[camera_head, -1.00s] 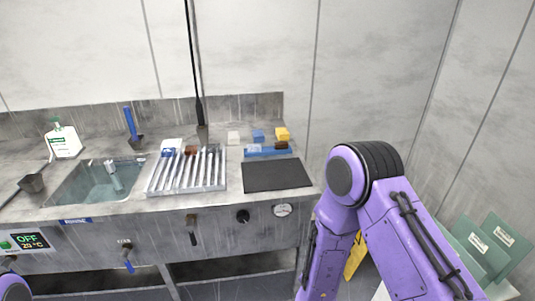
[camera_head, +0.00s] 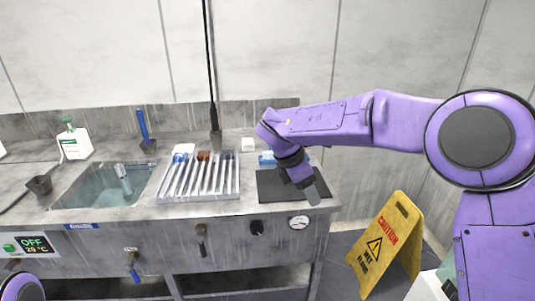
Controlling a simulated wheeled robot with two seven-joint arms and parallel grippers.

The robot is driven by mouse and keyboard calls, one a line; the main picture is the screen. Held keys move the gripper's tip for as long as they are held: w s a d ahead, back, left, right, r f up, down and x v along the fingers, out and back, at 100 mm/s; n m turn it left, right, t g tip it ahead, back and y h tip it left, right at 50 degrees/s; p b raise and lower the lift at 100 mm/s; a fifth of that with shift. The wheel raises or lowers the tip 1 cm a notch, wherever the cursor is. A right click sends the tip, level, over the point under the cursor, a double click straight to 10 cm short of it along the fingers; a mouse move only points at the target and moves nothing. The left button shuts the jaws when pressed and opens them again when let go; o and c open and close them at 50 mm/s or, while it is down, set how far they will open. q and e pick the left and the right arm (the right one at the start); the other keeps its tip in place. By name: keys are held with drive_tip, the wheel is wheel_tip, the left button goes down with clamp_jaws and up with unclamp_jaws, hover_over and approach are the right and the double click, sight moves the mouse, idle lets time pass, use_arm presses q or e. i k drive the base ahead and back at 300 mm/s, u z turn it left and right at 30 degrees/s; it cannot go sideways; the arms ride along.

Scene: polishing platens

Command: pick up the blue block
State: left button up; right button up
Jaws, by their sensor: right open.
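The blue block is not visible now; my right arm covers the back of the counter where it stood earlier, to the right of the white block (camera_head: 247,144). My right gripper (camera_head: 312,194) points down over the dark mat (camera_head: 272,190), near its right side. It is open, and nothing shows between its fingers. A piece of the blue tray (camera_head: 266,158) shows just left of my right wrist. My left gripper is out of view; only a purple part of my left arm shows at the bottom left corner.
A ribbed metal rack (camera_head: 200,178) stands left of the mat, with a sink (camera_head: 105,186) further left. A tall dark rod (camera_head: 211,80) rises behind the rack. A yellow caution sign (camera_head: 387,245) stands on the floor at the right. The left part of the mat is clear.

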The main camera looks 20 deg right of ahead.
sight(266, 155)
drive_tip(key=i, duration=1.35)
